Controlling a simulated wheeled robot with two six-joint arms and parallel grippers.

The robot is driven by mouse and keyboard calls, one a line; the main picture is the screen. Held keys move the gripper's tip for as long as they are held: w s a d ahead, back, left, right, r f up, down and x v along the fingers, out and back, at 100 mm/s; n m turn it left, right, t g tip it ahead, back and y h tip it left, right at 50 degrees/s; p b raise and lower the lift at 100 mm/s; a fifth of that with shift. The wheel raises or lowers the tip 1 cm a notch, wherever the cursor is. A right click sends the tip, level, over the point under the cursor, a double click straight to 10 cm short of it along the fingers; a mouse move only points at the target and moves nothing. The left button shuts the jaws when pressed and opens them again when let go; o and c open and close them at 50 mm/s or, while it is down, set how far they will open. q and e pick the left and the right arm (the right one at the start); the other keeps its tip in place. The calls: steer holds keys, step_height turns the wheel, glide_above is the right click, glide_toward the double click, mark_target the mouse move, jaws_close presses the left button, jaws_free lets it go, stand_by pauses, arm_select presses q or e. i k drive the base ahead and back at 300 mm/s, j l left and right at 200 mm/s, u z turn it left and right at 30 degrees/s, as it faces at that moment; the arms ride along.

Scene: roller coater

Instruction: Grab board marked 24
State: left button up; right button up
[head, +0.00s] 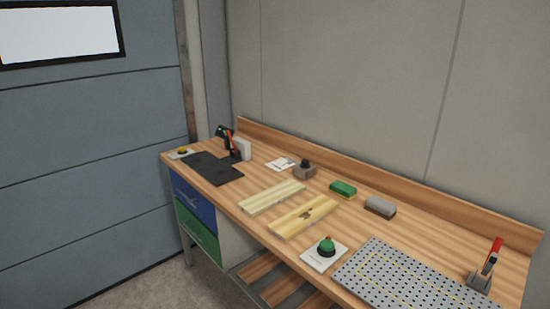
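Two pale wooden boards lie flat on the workbench, side by side with a gap between them. One plain board (272,197) is farther left. The other board (290,224) is nearer and to its right, with a small dark mark near its middle. I cannot read a number on either board, so I cannot tell which one is marked 24. Neither of my grippers is in view.
The wooden workbench (235,200) stands along a wall.

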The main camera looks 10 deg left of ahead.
mark_target(286, 228)
steer(key=i+j+u, duration=0.15)
steer(key=i, duration=0.4)
steer(key=i+j+u, duration=0.15)
steer(key=i, duration=0.35)
steer(key=i+l, duration=0.2)
steer(key=l+u, duration=0.05)
